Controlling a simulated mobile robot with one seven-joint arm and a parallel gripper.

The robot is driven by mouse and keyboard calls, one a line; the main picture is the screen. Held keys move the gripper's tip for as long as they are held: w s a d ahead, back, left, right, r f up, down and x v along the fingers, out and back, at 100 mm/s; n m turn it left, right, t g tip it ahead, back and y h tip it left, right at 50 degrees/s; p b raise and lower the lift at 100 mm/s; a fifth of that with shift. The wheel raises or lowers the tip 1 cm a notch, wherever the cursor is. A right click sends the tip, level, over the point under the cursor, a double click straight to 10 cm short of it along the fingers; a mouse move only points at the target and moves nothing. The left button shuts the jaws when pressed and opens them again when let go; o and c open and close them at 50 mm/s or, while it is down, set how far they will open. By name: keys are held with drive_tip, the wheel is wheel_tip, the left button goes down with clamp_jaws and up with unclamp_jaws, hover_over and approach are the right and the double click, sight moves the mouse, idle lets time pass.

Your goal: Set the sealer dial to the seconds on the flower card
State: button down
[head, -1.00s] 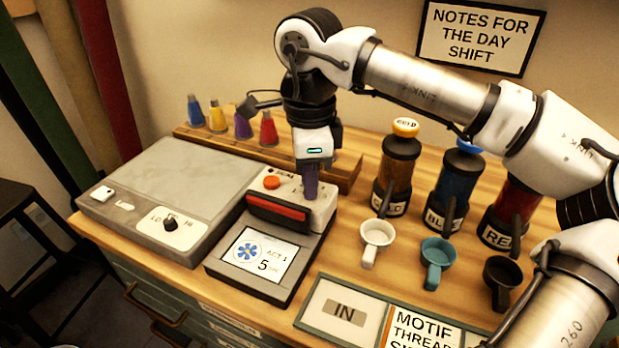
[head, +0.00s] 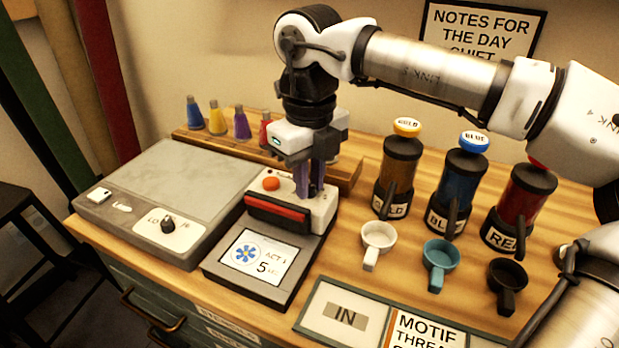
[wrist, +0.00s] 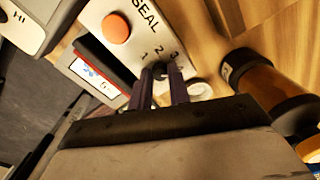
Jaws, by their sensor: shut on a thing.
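The sealer (head: 322,212) is a white unit with an orange button (head: 271,184), a red-and-black bar and a grey front base. The flower card (head: 258,258) on its base shows a blue flower, "ACT 1" and "5 sec"; it also shows partly in the wrist view (wrist: 97,77). My gripper (head: 311,194) points down over the top of the sealer, its purple fingers shut on the dial (wrist: 159,70). In the wrist view the marks 1, 2 and 3 show beside the dark dial. The fingers hide most of the dial, so its pointer and other marks cannot be read.
A grey hot plate (head: 180,180) with a LO–HI knob (head: 168,225) stands to the left. Several coloured bottles stand in a wooden rack behind. Gold, blue and red canisters (head: 458,185) and small cups stand to the right. An IN tray (head: 335,318) lies at the front.

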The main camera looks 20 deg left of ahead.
sight(310, 186)
drive_tip(key=m, duration=0.4)
drive_tip(key=shift+m, duration=2.2)
drive_tip(key=c, duration=1.3)
unclamp_jaws()
wheel_tip(310, 186, up, 14)
drive_tip(key=shift+f+p, duration=0.1)
drive_tip(key=shift+p, duration=1.1)
drive_tip(key=shift+s, duration=0.1)
